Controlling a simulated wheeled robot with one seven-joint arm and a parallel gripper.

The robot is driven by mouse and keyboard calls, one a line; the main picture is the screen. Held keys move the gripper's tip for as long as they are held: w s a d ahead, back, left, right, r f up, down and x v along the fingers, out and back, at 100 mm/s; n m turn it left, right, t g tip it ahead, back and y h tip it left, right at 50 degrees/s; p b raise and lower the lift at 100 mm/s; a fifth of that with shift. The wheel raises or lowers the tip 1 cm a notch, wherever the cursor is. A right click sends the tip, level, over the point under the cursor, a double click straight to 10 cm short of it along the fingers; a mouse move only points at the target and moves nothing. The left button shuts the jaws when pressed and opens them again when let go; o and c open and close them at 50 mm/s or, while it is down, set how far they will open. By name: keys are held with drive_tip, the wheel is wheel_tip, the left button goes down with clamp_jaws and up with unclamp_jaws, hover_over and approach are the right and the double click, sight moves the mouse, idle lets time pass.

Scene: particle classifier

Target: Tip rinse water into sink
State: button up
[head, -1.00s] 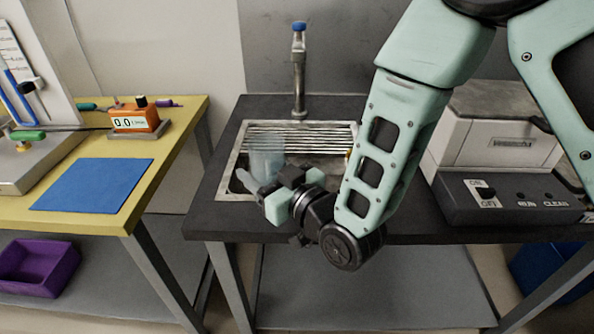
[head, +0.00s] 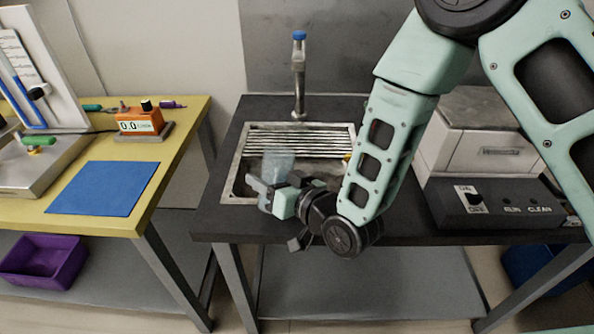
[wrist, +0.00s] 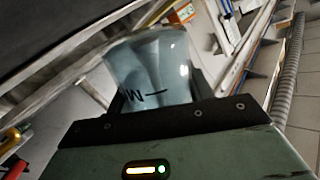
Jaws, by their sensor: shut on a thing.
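A clear, bluish beaker (head: 278,166) is held over the left part of the sink (head: 228,188). My gripper (head: 268,190) is shut on the beaker, with its fingers around the lower part. In the wrist view the beaker (wrist: 150,70) stands between the dark fingers and shows dark marks on its wall. The beaker looks tilted in the head view. I cannot tell how much water is in it, and no stream shows. My gripper hides part of the basin.
A tap with a blue top (head: 299,75) rises behind the sink. A grey machine with switches (head: 500,205) stands right of it. On the left, a yellow table (head: 130,215) bears a blue mat (head: 104,188) and an orange meter (head: 140,122). A purple bin (head: 45,260) sits below.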

drive_tip(key=shift+w+r+m+p, duration=0.2)
drive_tip(key=shift+r+m+p, duration=0.3)
drive_tip(key=shift+p, duration=0.3)
drive_tip(key=shift+w+d+f+m+g+p, duration=0.3)
drive_tip(key=shift+w+m+g+p, duration=0.25)
drive_tip(key=shift+p, duration=0.35)
drive_tip(key=shift+s+a+f+m+g+p, duration=0.1)
drive_tip(key=shift+s+f+m+g+p, duration=0.15)
drive_tip(key=shift+f+m+p, duration=0.3)
drive_tip(key=shift+r, duration=0.1)
drive_tip(key=shift+s+a+f+m+g+p, duration=0.1)
drive_tip(key=shift+f+m+g+p, duration=0.15)
drive_tip(key=shift+m+g+p, duration=0.35)
drive_tip(key=shift+s+f+m+g+p, duration=0.1)
drive_tip(key=shift+f+m+g+p, duration=0.15)
drive_tip(key=shift+m+p, duration=0.5)
drive_tip(key=shift+r+m+g+p, duration=0.35)
drive_tip(key=shift+r+m+p, duration=0.25)
drive_tip(key=shift+p, duration=0.5)
drive_tip(key=shift+w+d+f+m+g+y, duration=0.25)
drive_tip(key=shift+w+m+g+y, duration=0.05)
drive_tip(key=shift+w+m+g, duration=0.25)
idle(0.7)
drive_tip(key=shift+w+f+m+g, duration=0.1)
drive_tip(key=shift+f+m+g, duration=0.2)
drive_tip(key=shift+m, duration=0.3)
idle(1.0)
drive_tip(key=shift+r, duration=0.25)
